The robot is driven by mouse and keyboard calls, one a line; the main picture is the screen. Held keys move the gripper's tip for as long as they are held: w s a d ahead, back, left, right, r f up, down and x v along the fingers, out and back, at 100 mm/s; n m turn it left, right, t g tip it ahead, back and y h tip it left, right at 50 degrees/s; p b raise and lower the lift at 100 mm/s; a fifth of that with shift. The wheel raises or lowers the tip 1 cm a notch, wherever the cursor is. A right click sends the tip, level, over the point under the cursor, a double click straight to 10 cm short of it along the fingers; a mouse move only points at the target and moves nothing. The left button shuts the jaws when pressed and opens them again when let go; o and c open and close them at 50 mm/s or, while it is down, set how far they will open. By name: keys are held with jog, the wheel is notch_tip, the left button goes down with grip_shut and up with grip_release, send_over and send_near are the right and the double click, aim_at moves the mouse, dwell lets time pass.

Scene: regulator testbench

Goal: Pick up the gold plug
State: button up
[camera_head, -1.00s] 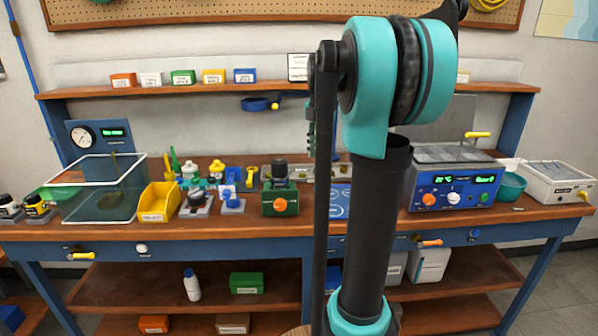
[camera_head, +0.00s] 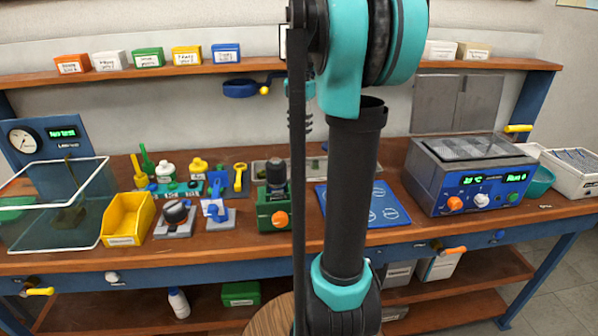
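I cannot clearly make out a gold plug in the head view. Small fittings stand at the middle left of the workbench (camera_head: 420,228), and they are too small to tell apart. My arm rises through the middle of the view and hides part of the bench behind it. My gripper is not in view.
A yellow bin (camera_head: 125,222), a clear-walled tank (camera_head: 60,210), a green block with an orange knob (camera_head: 278,210), a blue mat (camera_head: 388,208) and a blue heated unit (camera_head: 470,190) crowd the bench. A shelf (camera_head: 130,77) with small labelled boxes runs above.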

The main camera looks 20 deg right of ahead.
aim_at(301, 171)
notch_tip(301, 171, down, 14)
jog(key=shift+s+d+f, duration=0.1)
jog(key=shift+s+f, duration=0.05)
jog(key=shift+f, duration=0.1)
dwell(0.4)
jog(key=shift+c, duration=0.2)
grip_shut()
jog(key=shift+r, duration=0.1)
